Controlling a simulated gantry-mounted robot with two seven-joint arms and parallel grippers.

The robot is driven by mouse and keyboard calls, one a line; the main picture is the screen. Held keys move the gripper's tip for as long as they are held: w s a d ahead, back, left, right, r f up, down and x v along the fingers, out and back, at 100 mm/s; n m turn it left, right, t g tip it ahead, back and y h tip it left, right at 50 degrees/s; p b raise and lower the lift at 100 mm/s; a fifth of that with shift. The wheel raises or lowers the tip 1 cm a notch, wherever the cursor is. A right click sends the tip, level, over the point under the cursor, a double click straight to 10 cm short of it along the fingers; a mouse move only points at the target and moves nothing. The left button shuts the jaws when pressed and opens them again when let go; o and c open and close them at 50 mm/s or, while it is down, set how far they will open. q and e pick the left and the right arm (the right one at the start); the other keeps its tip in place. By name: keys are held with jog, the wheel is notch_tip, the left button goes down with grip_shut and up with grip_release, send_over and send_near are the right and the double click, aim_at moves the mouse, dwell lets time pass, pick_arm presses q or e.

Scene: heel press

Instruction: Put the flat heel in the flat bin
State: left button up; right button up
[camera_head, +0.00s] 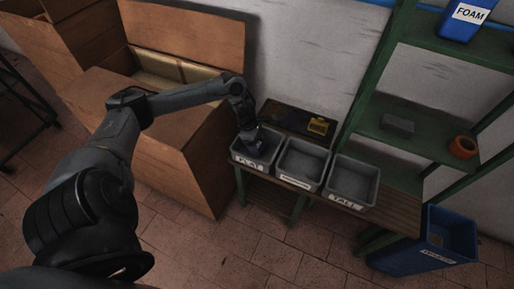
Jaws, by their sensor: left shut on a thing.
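A grey bin labelled FLAT (237,157) stands at the left of a row of three bins on a low wooden table. My left arm comes in from the left, and its gripper (248,139) points down at the FLAT bin, over or just inside it. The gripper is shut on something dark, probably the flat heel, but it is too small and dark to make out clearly. The fingertips are hard to tell from it. My right gripper is not in view.
A middle bin (283,178) and a TALL bin (335,198) stand to the right, both seemingly empty. A yellow object (318,126) sits behind them. A green shelf (417,142) rises at the right, with a blue bin (452,238) below. Wooden crates (185,165) stand left.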

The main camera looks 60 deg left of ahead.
pick_arm(q)
jog(key=shift+x, duration=0.9)
jog(key=o, duration=1.1)
jog(key=shift+s+a, duration=0.1)
jog(key=shift+s, duration=0.1)
jog(key=shift+r, duration=0.1)
jog(key=shift+p+v, duration=2.65)
jog(key=shift+v, duration=3.35)
